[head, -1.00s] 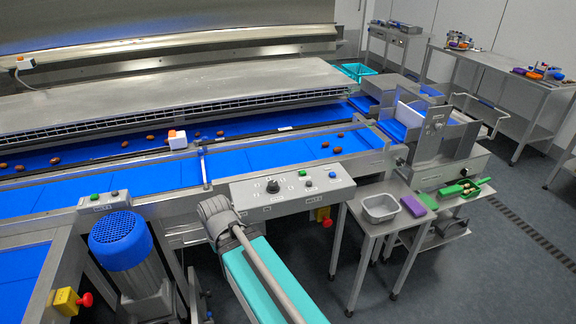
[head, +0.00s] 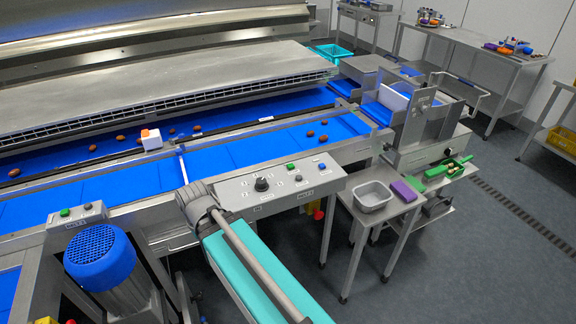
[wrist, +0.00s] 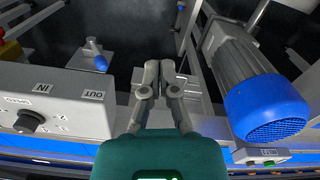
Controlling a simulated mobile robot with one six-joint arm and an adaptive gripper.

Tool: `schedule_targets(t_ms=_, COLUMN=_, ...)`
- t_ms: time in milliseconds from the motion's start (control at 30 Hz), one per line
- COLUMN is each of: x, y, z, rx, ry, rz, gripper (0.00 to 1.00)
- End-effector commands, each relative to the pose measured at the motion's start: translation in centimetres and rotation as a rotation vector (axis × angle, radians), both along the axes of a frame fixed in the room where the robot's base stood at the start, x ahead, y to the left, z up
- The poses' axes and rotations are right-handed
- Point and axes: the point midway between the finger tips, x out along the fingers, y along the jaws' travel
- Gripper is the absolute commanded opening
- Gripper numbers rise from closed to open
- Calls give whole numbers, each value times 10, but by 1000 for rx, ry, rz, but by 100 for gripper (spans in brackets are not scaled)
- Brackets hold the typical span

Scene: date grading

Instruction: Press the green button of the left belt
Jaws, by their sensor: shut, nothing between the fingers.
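A small grey button box (head: 84,218) sits on the frame at the left, behind the blue motor. It carries a green button (head: 65,212) with a dark button beside it. In the wrist view the same box (wrist: 246,154) is at the lower right, with the green button (wrist: 268,163) small near the picture's bottom. My gripper (wrist: 160,66) is shut and empty, hanging over the gap between the large control panel and the motor, apart from the box. In the head view my arm's grey joint shows right of the box; the gripper is hidden there.
The blue-capped motor (head: 98,258) stands close by the button box. A larger control panel (head: 276,190) with a black knob and another green button (head: 290,166) is to the right. Blue belts (head: 225,150) carry several dates. A grey bin (head: 372,196) stands on a side table.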

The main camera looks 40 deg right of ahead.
Motion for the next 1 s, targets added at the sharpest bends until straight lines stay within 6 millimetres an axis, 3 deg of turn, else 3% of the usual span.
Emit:
schedule_targets(t_ms=267, x=3, y=-2, z=0, rx=6, ry=-3, rz=-3, gripper=0)
schedule_targets(t_ms=467, x=20, y=-16, z=2, rx=45, ry=-21, rz=-21, gripper=0)
schedule_targets(t_ms=767, x=71, y=-73, z=10, rx=168, ry=-102, rz=-84, gripper=0)
schedule_targets(t_ms=1000, x=112, y=-138, z=21, rx=271, ry=-204, rz=-144, gripper=0)
